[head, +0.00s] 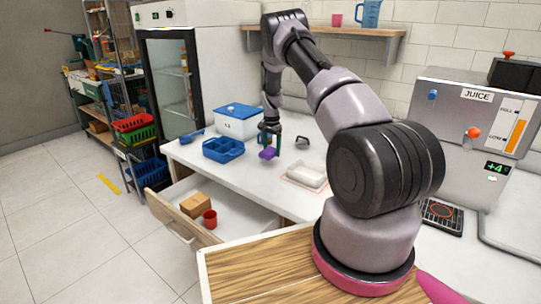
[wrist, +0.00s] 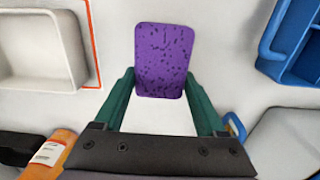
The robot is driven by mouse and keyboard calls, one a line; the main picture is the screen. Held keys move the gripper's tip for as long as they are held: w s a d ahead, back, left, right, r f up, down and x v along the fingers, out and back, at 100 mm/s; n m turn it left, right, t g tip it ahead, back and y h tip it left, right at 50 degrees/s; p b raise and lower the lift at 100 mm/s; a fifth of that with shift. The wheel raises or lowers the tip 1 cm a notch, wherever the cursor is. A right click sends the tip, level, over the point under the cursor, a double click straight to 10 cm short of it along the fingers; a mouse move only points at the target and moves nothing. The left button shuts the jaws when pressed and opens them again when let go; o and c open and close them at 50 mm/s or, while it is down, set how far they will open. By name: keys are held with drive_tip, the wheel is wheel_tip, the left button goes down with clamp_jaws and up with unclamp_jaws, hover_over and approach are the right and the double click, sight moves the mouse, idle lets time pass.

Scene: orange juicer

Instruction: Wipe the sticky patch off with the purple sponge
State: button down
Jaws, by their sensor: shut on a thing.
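My gripper (head: 269,143) is shut on the purple sponge (head: 268,153), which hangs low over the white counter beside the blue divided tray. In the wrist view the speckled purple sponge (wrist: 163,60) sits between the tips of the two green fingers (wrist: 160,85). I cannot tell whether the sponge touches the counter. I cannot make out the sticky patch in either view; the sponge or gripper may hide it.
The blue divided tray (head: 223,155) stands left of the gripper, and a white tray (head: 306,174) inside an orange outline stands right. A white box with a blue lid (head: 238,111) is behind. An open drawer (head: 240,211) holds a cardboard box (head: 195,205) and red cup (head: 210,219).

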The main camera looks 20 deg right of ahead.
drive_tip(key=shift+r, duration=2.1)
